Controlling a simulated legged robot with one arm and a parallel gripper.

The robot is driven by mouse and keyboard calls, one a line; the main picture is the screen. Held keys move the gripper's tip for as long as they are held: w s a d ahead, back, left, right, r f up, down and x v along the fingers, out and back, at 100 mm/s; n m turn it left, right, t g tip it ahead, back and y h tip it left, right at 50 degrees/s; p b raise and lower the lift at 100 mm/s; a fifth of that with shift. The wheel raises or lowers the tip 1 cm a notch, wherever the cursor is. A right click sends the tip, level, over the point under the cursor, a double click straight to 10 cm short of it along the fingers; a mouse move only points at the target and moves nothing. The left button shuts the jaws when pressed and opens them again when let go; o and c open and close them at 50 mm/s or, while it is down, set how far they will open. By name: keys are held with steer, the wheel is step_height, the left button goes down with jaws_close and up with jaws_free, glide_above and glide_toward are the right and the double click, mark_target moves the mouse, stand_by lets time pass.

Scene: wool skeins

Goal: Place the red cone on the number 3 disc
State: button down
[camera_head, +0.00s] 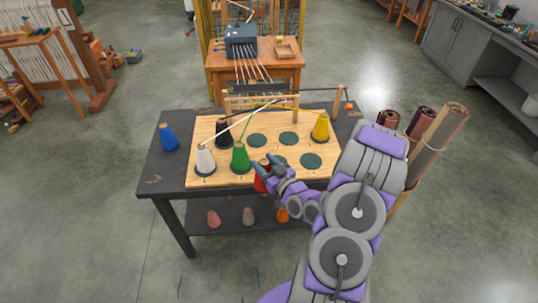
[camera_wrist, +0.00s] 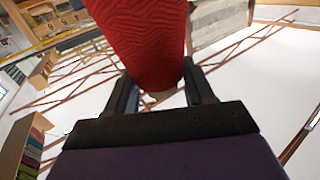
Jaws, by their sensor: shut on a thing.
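The red cone (camera_head: 260,181) is in my gripper (camera_head: 268,172), near the front edge of the wooden board (camera_head: 225,179). In the wrist view the red cone (camera_wrist: 150,40) fills the top middle, between the two dark fingers of my gripper (camera_wrist: 158,92), which is shut on it. Dark round discs lie bare on the board: two in the back row (camera_head: 256,140) (camera_head: 288,138), one at front right (camera_head: 311,161), and one (camera_head: 281,161) partly hidden behind my gripper. The disc numbers are too small to read, so I cannot tell which is number 3.
A white cone (camera_head: 205,160), green cone (camera_head: 240,157), black cone (camera_head: 224,133) and yellow cone (camera_head: 320,127) stand on the board. A blue cone (camera_head: 168,137) stands left on the dark table (camera_head: 165,175). Thin yarn strands cross above the board. Rolls (camera_head: 437,137) stand at right.

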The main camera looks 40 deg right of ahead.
steer(key=w+d+f+b, duration=0.4)
steer(key=w+d, duration=0.5)
steer(key=d, duration=0.3)
steer(key=shift+w+d+f, duration=0.15)
steer(key=shift+d+f, duration=0.25)
steer(key=shift+f, duration=0.05)
steer(key=shift+c, duration=2.3)
jaws_free()
steer(key=shift+d, duration=0.2)
steer(key=shift+o, duration=0.3)
steer(key=shift+a, duration=0.15)
steer(key=s+p, duration=0.2)
steer(key=s, duration=1)
